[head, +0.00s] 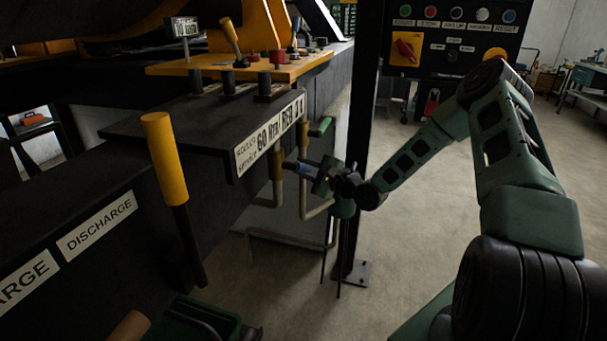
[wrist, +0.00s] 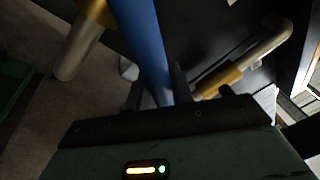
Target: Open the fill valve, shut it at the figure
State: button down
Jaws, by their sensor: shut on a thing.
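A blue valve handle (wrist: 150,45) runs down between my gripper's fingers (wrist: 159,92) in the wrist view. In the head view my gripper (head: 318,178) is shut on this blue handle (head: 293,166), beside the pipes under the dark shelf. The fingers and wrist hide part of the handle and its joint to the pipe. A green handle (head: 321,127) sits just above, apart from my gripper. A white sign (head: 270,137) on the shelf edge carries text and figures, only partly legible at this angle. No label on the blue handle is readable.
A yellow-topped lever (head: 165,160) rises at left near the DISCHARGE label (head: 97,226). A black post (head: 366,150) stands close behind my gripper. A panel with colored buttons (head: 455,35) is at upper right. The floor at right is open.

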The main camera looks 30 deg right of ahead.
jog(key=n, duration=0.1)
jog(key=r+n, duration=0.1)
jog(key=d+r+n+y+b, duration=0.1)
jog(key=shift+w+r, duration=0.15)
jog(key=shift+w, duration=0.15)
jog(key=shift+w+d+r+n+t+y, duration=0.1)
jog(key=shift+r+n+t+y, duration=0.15)
jog(key=shift+r+n, duration=0.55)
jog(key=shift+r+n+t+y, duration=0.25)
jog(key=shift+r+n, duration=0.1)
jog(key=shift+n, duration=0.75)
jog(key=shift+r, duration=0.1)
jog(key=c, duration=1.2)
grip_release()
jog(key=shift+b, duration=0.3)
jog(key=shift+s+d, duration=0.1)
jog(key=shift+s, duration=0.2)
jog(key=b+v, duration=0.2)
jog(key=v, duration=1.5)
